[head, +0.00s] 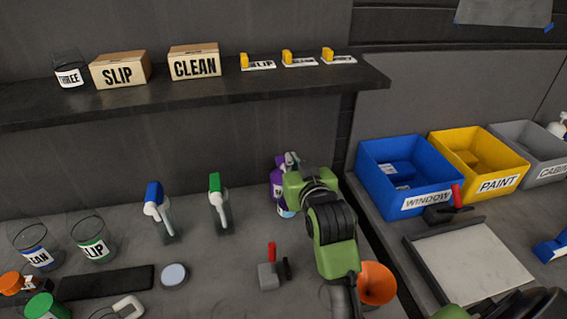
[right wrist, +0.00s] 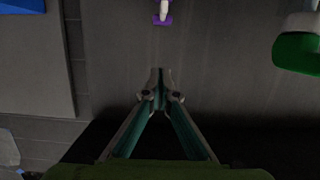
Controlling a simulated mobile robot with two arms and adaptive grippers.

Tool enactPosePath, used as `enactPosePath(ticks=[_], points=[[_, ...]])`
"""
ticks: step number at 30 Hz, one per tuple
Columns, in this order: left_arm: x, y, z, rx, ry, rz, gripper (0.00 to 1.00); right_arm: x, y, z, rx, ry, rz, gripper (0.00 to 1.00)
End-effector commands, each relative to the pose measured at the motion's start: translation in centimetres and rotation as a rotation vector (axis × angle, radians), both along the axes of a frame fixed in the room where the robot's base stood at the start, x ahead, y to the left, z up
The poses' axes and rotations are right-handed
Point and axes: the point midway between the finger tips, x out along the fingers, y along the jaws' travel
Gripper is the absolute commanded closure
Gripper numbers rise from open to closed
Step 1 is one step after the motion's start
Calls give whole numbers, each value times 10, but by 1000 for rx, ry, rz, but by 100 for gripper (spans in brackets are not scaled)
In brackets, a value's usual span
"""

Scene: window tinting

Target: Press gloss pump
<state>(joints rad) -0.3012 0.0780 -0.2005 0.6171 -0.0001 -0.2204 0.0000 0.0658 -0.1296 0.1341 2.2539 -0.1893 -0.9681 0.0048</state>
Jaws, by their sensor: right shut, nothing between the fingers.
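A purple bottle (head: 276,193) with a pale label stands at the back of the counter in the head view. My right arm partly covers it, and I cannot read its label. A purple and white part (right wrist: 162,14) shows at the top of the right wrist view. My right gripper (head: 291,158) is over the bottle in the head view. Its fingers (right wrist: 160,78) are shut and empty in the right wrist view, with a gap in the picture between them and the purple part. I cannot tell whether the gripper touches the bottle. My left gripper is not in view.
A blue bin (head: 370,160) stands to the right. A shelf (head: 210,92) hangs above.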

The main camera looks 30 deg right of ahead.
Motion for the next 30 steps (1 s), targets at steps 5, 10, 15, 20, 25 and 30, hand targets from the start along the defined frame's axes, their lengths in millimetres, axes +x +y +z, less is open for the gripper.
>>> enactPosePath(ticks=[5,10,15,20,25,30], points=[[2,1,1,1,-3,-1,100,0,0,1,0,0,0,100],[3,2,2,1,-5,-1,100,2,-1,1,-1,0,0,100],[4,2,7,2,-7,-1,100,19,-5,-2,-1,1,0,100],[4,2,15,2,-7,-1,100,47,-12,-9,0,2,0,100],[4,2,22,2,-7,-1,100,76,-20,-16,0,1,0,100],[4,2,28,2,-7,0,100,95,-25,-31,2,7,0,100]])
